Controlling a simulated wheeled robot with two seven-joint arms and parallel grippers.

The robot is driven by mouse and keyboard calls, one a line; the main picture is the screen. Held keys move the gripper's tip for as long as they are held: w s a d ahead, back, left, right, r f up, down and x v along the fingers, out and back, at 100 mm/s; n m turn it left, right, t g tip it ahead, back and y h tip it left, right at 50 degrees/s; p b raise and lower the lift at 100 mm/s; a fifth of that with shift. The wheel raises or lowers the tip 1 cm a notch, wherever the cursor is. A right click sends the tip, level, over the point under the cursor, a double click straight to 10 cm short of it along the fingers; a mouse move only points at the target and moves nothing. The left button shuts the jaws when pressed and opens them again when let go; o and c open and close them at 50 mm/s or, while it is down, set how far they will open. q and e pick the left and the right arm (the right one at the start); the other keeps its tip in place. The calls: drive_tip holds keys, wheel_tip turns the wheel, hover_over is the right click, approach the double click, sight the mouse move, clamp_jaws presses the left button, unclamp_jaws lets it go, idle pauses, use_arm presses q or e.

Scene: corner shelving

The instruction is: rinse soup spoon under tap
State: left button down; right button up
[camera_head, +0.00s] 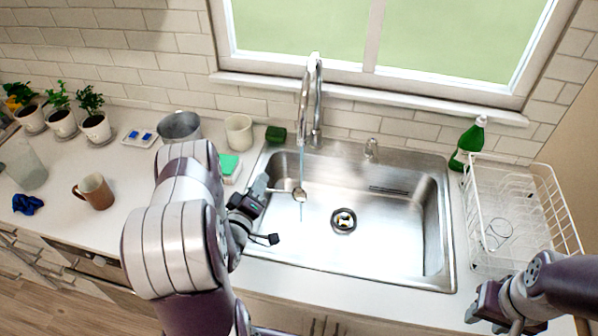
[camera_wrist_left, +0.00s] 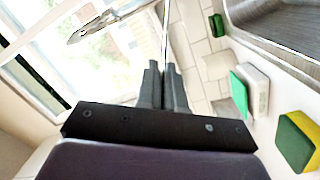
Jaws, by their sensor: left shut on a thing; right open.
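The soup spoon (camera_head: 299,194) is over the left part of the sink, its bowl in line with the thin water stream (camera_head: 302,165) from the tap (camera_head: 305,95). My left gripper (camera_head: 266,188) is shut on the spoon's handle at the sink's left edge. In the left wrist view, the left gripper's fingers (camera_wrist_left: 163,88) are together around the thin handle (camera_wrist_left: 166,40); the bowl is out of clear sight there. My right gripper (camera_head: 488,308) is open and empty, in front of the dish rack. The sink (camera_head: 390,235) is empty apart from its drain.
A white dish rack (camera_head: 545,185) and a green bottle (camera_head: 470,143) stand right of the sink. A green-and-white sponge (camera_head: 230,167), a dark green block (camera_head: 276,135), a cream cup (camera_head: 239,132) and a metal pot (camera_head: 179,127) stand left. A brown mug (camera_head: 96,192) is further left.

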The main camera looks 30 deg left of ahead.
use_arm(q)
drive_tip(key=s+d+r+p, duration=0.1)
drive_tip(key=s+r+p, duration=0.3)
drive_tip(key=shift+s+d+p, duration=0.3)
drive_tip(key=shift+s+d, duration=0.05)
idle(0.3)
